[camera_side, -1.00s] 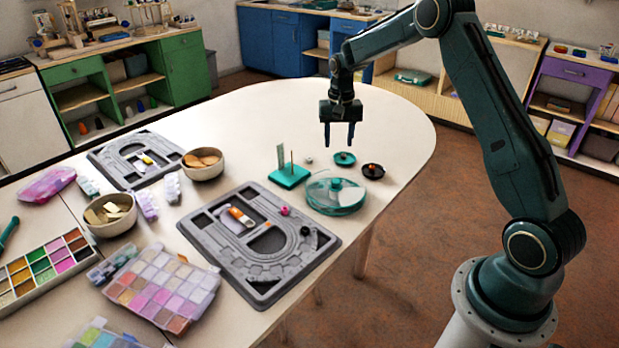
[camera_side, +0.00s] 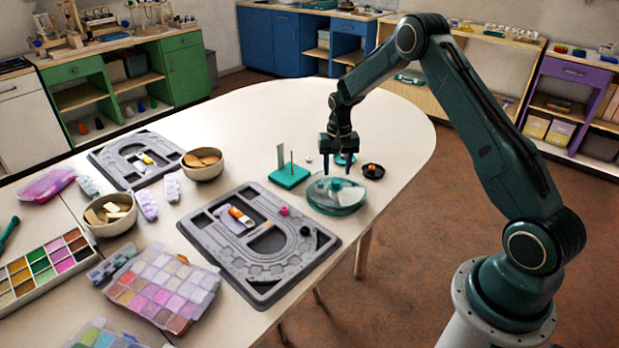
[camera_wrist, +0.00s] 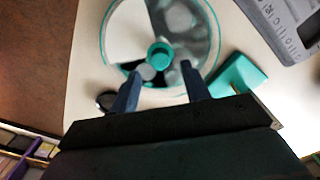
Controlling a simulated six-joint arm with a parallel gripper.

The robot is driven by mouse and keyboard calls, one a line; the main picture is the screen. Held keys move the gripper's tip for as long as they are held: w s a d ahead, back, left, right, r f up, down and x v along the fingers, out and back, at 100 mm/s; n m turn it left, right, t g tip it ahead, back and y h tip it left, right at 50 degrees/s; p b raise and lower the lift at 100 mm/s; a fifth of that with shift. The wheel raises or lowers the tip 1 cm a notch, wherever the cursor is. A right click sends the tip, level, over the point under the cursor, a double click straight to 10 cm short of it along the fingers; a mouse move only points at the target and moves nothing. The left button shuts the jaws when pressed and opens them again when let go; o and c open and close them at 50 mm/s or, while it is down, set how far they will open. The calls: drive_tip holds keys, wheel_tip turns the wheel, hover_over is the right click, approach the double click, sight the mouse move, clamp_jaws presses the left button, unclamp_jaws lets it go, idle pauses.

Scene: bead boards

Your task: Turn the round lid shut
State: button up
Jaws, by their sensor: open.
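The round lid (camera_side: 337,192) is clear with a teal rim and tops a round case on the white table. In the wrist view the lid (camera_wrist: 200,35) shows a small teal knob (camera_wrist: 159,54) near its middle. My gripper (camera_side: 337,171) points down above the far part of the lid, open and empty. In the wrist view my gripper (camera_wrist: 159,76) has one finger on each side, with the knob just beyond the fingertips. The fingers look apart from the knob; their exact height above the lid is hard to tell.
A green block with an upright peg (camera_side: 289,176) stands close to the left of the lid. A black dish (camera_side: 373,171) and a teal round piece (camera_side: 345,159) lie behind. A grey bead board (camera_side: 285,270) is front left. The table's right edge is near.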

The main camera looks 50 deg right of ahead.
sight(336, 181)
drive_tip(key=shift+f, duration=2.05)
drive_tip(key=shift+c, duration=0.5)
clamp_jaws()
